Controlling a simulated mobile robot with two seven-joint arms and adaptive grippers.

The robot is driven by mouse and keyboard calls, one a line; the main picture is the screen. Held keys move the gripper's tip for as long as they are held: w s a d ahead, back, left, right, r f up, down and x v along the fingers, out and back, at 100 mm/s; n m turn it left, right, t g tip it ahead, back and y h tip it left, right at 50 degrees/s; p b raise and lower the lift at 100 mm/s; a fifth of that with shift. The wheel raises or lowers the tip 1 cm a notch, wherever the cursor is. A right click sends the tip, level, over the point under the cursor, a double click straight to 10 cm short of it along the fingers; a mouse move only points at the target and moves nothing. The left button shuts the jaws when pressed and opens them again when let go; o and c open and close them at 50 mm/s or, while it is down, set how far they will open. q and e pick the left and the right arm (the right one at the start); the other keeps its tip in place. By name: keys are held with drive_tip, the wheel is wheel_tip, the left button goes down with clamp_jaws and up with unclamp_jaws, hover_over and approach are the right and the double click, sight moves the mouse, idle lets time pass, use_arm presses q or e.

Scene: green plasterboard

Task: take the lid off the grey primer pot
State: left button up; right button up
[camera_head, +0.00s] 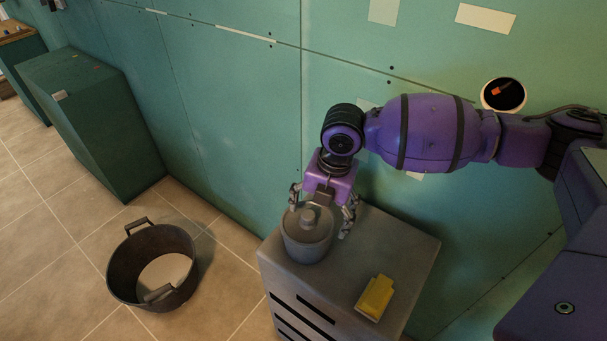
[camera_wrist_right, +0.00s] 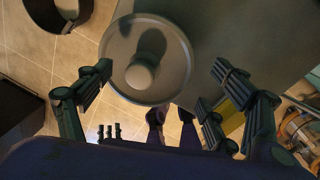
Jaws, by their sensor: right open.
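The grey primer pot (camera_head: 307,244) stands upright on the grey cabinet top, near its left corner. Its round lid (camera_head: 296,221) sits on top, with a knob (camera_head: 308,217) in the middle. In the right wrist view the lid (camera_wrist_right: 174,80) and its knob (camera_wrist_right: 140,74) show from above, the knob ahead of the fingers. My right gripper (camera_head: 323,206) is open over the pot, with fingers to either side of the lid. In the wrist view the gripper's fingers (camera_wrist_right: 155,88) are spread wide and hold nothing.
A yellow sponge (camera_head: 376,297) lies on the grey cabinet (camera_head: 410,245), right of the pot. A black bucket (camera_head: 186,262) stands on the tiled floor at the left. A dark green cabinet (camera_head: 100,130) stands by the green plasterboard wall (camera_head: 240,110) behind.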

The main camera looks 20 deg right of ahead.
drive_tip(key=shift+s+a+f, duration=0.1)
drive_tip(key=shift+s+f, duration=0.05)
drive_tip(key=shift+f, duration=0.5)
use_arm(q)
drive_tip(key=shift+w+d+r, duration=0.25)
drive_tip(key=shift+w+d, duration=0.05)
drive_tip(key=shift+w, duration=0.1)
use_arm(e)
drive_tip(key=shift+f, duration=0.15)
drive_tip(key=shift+c, duration=0.6)
drive_tip(key=c, duration=1.1)
drive_tip(key=o, duration=0.4)
drive_tip(key=c, duration=0.5)
use_arm(q)
drive_tip(key=shift+a+f, duration=0.1)
drive_tip(key=shift+a, duration=0.05)
use_arm(e)
drive_tip(key=shift+c, duration=0.2)
